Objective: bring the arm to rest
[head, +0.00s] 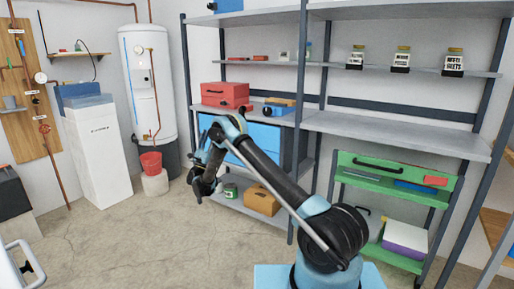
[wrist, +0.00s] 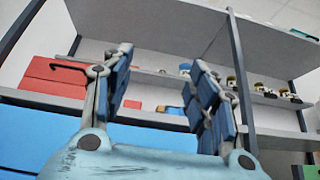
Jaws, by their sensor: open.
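My gripper (wrist: 163,98) is open and empty in the wrist view, its two blue-padded fingers spread apart with the shelves behind them. In the head view my arm reaches up and left from the lower right, then bends down, with my gripper (head: 199,188) at its end above the floor, in front of the shelf unit. The fingers are small and dark there. Nothing is held.
The grey shelf unit (head: 395,127) stands close behind my arm, with a red toolbox (head: 225,95) and several jars on it. A green cart (head: 393,173) is to the right. A white water heater (head: 147,85) and red bucket (head: 151,163) stand left.

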